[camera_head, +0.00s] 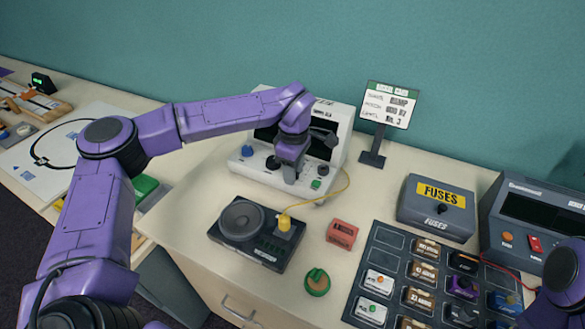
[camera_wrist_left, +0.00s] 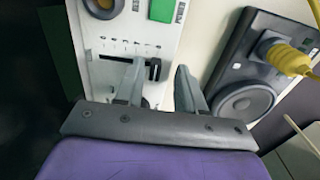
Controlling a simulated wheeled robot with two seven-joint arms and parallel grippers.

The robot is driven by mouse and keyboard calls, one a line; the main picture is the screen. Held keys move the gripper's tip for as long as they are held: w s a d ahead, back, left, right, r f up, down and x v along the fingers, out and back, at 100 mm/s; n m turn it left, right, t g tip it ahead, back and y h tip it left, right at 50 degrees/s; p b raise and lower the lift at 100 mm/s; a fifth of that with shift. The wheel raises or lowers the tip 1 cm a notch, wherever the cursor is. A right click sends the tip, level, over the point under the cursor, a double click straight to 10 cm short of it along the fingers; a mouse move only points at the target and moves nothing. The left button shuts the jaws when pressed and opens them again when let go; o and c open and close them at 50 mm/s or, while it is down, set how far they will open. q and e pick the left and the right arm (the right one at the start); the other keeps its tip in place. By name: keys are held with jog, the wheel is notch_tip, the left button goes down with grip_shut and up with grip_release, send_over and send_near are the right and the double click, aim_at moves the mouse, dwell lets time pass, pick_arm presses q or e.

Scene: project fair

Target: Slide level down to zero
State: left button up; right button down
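The white console (camera_head: 335,150) stands at the back of the table. Its front carries a dark slot with a row of marks beside it, seen in the left wrist view; the marks are too small to read surely. A dark slider knob (camera_wrist_left: 154,69) is at the right end of that slot in the wrist view. My left gripper (camera_head: 291,176) is down at the console front and hides the slider in the head view. In the wrist view its two fingers (camera_wrist_left: 160,72) are apart, with the knob between them, closer to the left finger. Contact cannot be told. My right gripper is out of view.
A black device with a round speaker (camera_head: 241,219) and yellow plug (camera_head: 284,222) stands in front of the console, joined by a yellow cable. A green power button (camera_wrist_left: 163,10) sits near the slot. A sign (camera_head: 389,104), fuse box (camera_head: 437,206) and module tray (camera_head: 392,240) are right.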

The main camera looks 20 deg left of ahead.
pick_arm(q)
jog(key=shift+w+r, duration=0.1)
notch_tip(320, 180, up, 10)
jog(key=b, duration=0.1)
jog(key=shift+r, duration=0.15)
dwell(0.4)
